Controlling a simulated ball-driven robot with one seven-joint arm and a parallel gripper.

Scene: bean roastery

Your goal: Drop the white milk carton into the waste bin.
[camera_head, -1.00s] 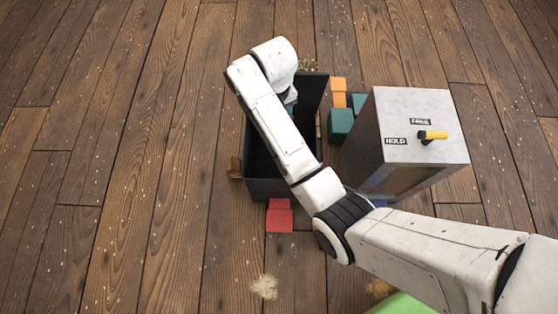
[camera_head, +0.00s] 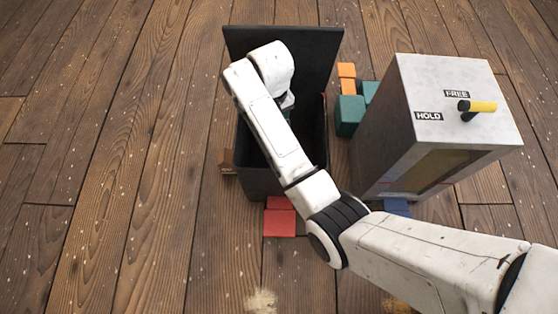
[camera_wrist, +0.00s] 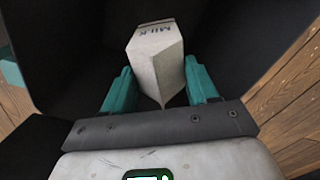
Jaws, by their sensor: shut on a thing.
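The white milk carton (camera_wrist: 157,62), marked MILK, is between the teal fingers of my gripper (camera_wrist: 158,85) in the wrist view. The gripper is shut on it. The black waste bin (camera_head: 262,185) stands on the floor in the head view, its mouth open and a raised dark panel (camera_head: 315,50) at its back. My arm reaches over the bin and the gripper points down at its mouth. Dark bin walls surround the carton in the wrist view. In the head view my arm hides the carton and most of the gripper.
A grey box (camera_head: 420,90) with HOLD and FREE labels and a yellow-tipped lever (camera_head: 478,106) stands right of the bin. Teal blocks (camera_head: 349,115) and orange blocks (camera_head: 347,78) lie between them. Red blocks (camera_head: 280,222) lie before the bin. The floor at left is clear.

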